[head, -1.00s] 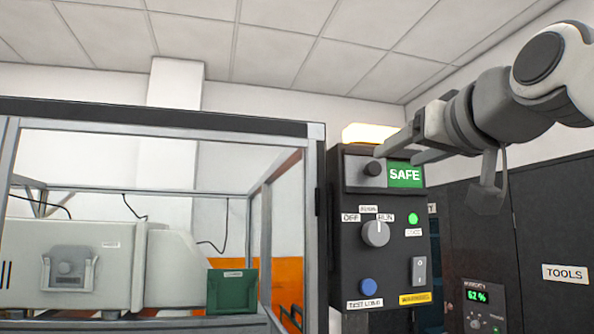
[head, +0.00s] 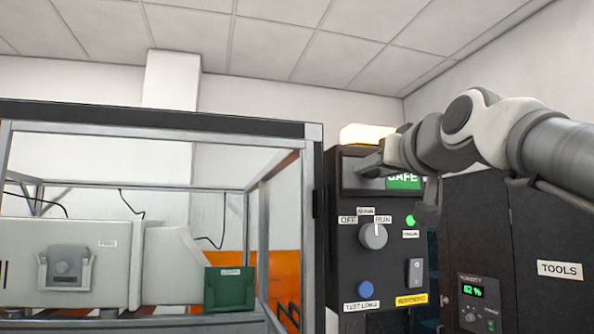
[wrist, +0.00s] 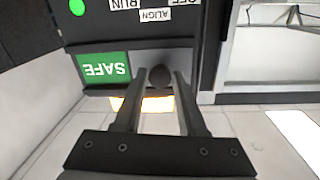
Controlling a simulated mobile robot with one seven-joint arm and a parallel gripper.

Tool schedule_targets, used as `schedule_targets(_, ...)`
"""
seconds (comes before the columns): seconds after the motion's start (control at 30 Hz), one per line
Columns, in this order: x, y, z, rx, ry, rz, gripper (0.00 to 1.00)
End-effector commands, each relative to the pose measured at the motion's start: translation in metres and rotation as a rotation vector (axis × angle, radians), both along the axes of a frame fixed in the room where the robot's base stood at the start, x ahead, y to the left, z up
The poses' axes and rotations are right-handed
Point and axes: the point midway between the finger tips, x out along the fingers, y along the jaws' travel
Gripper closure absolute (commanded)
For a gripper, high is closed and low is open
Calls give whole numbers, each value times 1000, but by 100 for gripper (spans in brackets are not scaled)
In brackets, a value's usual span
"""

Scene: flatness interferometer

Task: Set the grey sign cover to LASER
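The grey sign cover (head: 350,173) sits at the left of the sign window, high on the black control panel. The green SAFE sign (head: 404,182) shows to its right, partly behind my gripper. No LASER text is visible. In the wrist view, which is upside down, the cover (wrist: 160,56) carries a dark round knob (wrist: 160,76). My gripper (wrist: 160,76) is open, with its fingertips on either side of the knob; small gaps seem to show. In the head view my gripper (head: 366,167) is at the cover and hides the knob.
Below the sign are a rotary knob (head: 373,236), a green lamp (head: 410,221), a blue button (head: 366,288) and a rocker switch (head: 415,272). A lit lamp (head: 372,134) tops the panel. A framed enclosure (head: 312,230) stands close at the left.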

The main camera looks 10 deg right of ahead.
Motion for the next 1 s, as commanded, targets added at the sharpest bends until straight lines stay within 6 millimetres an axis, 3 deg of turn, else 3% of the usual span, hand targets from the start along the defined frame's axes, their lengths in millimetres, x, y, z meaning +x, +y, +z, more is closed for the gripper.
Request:
schedule_targets(0.03,0,0,0,0,0,0,71)
schedule_targets(0.2,0,0,0,0,0,0,100)
schedule_targets(1.0,0,0,0,0,1,0,100)
